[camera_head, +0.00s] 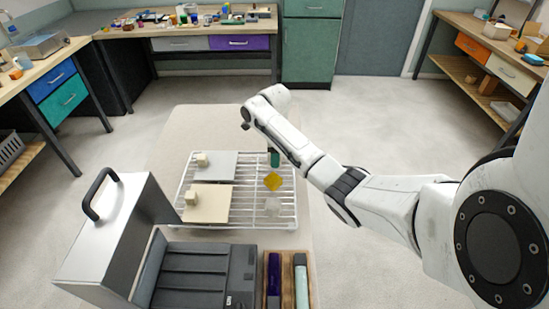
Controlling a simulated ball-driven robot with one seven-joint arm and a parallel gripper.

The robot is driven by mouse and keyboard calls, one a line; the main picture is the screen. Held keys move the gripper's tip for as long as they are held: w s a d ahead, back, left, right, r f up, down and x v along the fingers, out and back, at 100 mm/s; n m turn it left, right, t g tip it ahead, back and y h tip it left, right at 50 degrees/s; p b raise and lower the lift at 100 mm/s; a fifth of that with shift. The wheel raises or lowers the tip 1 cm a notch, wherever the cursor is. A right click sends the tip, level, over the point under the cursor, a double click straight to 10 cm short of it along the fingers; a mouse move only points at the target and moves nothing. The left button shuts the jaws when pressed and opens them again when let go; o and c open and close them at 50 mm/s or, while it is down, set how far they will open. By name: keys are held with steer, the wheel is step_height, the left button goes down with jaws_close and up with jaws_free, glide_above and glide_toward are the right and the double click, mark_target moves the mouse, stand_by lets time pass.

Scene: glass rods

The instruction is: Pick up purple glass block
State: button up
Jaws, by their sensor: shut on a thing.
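A dark purple glass block (274,275) lies lengthwise in the left part of a wooden tray (290,255) at the bottom of the picture. A pale, glassy block (301,280) lies beside it on the right. My gripper (274,168) is at the end of my arm, over the right part of a white wire rack (250,217), well away from the purple block. It is shut on a yellow piece (273,182), which hangs tilted like a diamond. The fingers are small and partly hidden by my arm. A dark green part shows just above the yellow piece.
A grey plate (217,168) and a beige plate (212,206), with small pale knobs, lie on the rack. A grey machine with an open, handled lid (115,240) stands left of the tray. Cluttered benches line the room; the floor between is clear.

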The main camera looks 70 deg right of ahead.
steer(key=c, duration=0.4)
steer(key=shift+o, duration=0.2)
steer(key=shift+r, duration=0.1)
